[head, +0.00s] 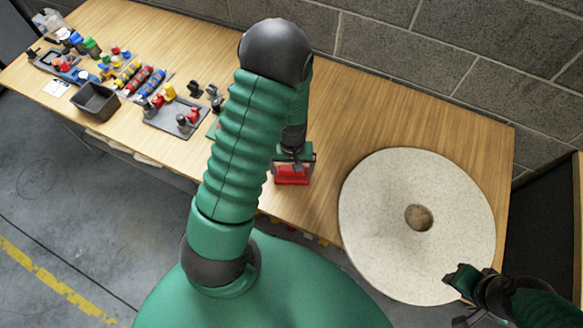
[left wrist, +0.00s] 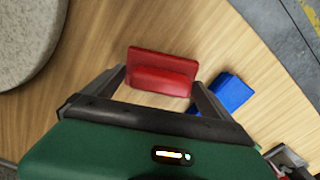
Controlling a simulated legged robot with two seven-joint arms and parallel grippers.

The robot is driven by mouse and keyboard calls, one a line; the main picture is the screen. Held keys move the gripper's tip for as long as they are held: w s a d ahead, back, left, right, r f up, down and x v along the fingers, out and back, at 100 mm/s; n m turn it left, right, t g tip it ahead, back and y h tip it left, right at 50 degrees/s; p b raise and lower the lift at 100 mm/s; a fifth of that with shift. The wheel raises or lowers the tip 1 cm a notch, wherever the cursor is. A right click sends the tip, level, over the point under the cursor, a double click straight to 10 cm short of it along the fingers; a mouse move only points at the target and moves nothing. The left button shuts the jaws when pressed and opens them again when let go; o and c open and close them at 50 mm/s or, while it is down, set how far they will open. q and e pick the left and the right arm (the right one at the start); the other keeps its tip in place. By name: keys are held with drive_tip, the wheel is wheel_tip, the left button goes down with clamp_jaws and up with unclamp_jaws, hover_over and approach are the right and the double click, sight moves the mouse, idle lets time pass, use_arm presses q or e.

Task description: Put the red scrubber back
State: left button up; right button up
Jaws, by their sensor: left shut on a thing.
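My left gripper (head: 292,165) is shut on the red scrubber (head: 292,176), which hangs below it near the front edge of the table, left of the round pad. In the left wrist view the red scrubber (left wrist: 162,66) shows as a flat plate with a raised ridge, between the two fingers of the left gripper (left wrist: 160,85). I cannot tell whether it touches the table. My right gripper (head: 462,298) is at the lower right, by the pad's front right edge. Its fingers are too unclear to tell their state.
A large round pale pad (head: 380,230) with a centre hole covers the table's right end. A blue block (left wrist: 232,91) lies close beside the scrubber. A dark bin (head: 96,101), a grey tray (head: 165,124) and several small coloured items stand left. A block wall (head: 400,50) runs behind.

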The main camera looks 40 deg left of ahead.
use_arm(q)
drive_tip(key=shift+d+f, duration=0.3)
drive_tip(key=shift+d, duration=0.1)
drive_tip(key=shift+w+d+r, duration=0.15)
drive_tip(key=shift+d+r, duration=0.05)
drive_tip(key=shift+d, duration=0.6)
drive_tip(key=shift+f, duration=0.2)
drive_tip(key=o, duration=0.9)
drive_tip(key=shift+a, duration=0.35)
drive_tip(key=shift+a+f, duration=0.15)
drive_tip(key=shift+a, duration=0.3)
drive_tip(key=shift+r, duration=0.3)
drive_tip(key=r, duration=0.7)
drive_tip(key=d+r+p, duration=0.1)
drive_tip(key=r, duration=0.3)
drive_tip(key=shift+r, duration=0.1)
drive_tip(key=shift+s+d+r+m+t, duration=0.5)
drive_tip(key=shift+d+r+m, duration=0.7)
drive_tip(key=shift+d, duration=0.7)
drive_tip(key=shift+s+d+r+m+t, duration=0.45)
drive_tip(key=shift+d+r+m, duration=0.3)
drive_tip(key=shift+d+m, duration=0.95)
drive_tip(key=shift+s+d+r+m+t, duration=0.45)
drive_tip(key=shift+d+r+m, duration=0.6)
drive_tip(key=shift+d, duration=1.05)
use_arm(e)
drive_tip(key=shift+d+r, duration=0.4)
drive_tip(key=shift+d, duration=0.3)
